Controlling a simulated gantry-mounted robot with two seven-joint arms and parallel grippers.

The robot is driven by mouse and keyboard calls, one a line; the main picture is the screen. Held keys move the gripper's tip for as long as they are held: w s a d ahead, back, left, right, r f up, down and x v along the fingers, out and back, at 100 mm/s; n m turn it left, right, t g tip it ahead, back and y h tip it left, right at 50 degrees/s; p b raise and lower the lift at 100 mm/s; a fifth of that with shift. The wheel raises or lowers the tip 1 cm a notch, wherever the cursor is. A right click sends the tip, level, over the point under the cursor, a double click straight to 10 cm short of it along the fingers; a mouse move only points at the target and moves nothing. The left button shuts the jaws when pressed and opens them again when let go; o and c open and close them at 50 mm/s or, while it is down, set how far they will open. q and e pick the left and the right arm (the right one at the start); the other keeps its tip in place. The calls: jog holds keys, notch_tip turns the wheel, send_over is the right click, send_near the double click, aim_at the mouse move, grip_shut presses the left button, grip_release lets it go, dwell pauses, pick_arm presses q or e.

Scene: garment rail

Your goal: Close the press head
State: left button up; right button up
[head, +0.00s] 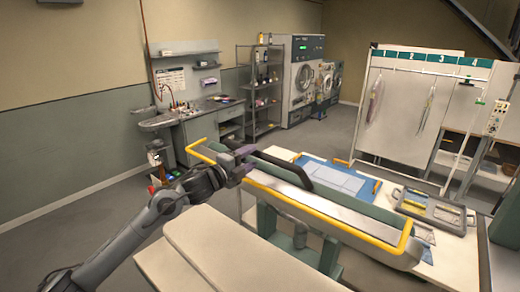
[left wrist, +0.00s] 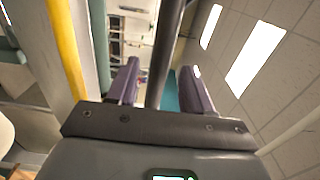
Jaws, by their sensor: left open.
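The press (head: 335,210) stands in the middle of the head view, a long pale body with a yellow bar (head: 330,221) around its edge. A dark padded bar (head: 285,168) runs along its upper side; I cannot tell whether it belongs to the press head. My left gripper (head: 243,160) is at the left end of the press, with its purple fingers open. In the left wrist view, a dark bar (left wrist: 166,50) shows between the fingers (left wrist: 162,78), with gaps beside it. A yellow bar (left wrist: 65,45) passes left of them. My right gripper is out of view.
A pale table (head: 230,250) lies in front of the press. A garment rail (head: 430,57) with numbered places stands behind.

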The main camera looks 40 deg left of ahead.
aim_at(254, 155)
pick_arm(q)
jog(key=w+p, duration=0.1)
jog(key=w, duration=0.3)
jog(key=shift+w+r, duration=0.15)
jog(key=shift+w, duration=0.2)
jog(key=shift+w+d+p, duration=0.1)
jog(key=shift+w+p, duration=0.2)
jog(key=shift+w, duration=0.2)
jog(key=shift+c, duration=0.2)
grip_shut()
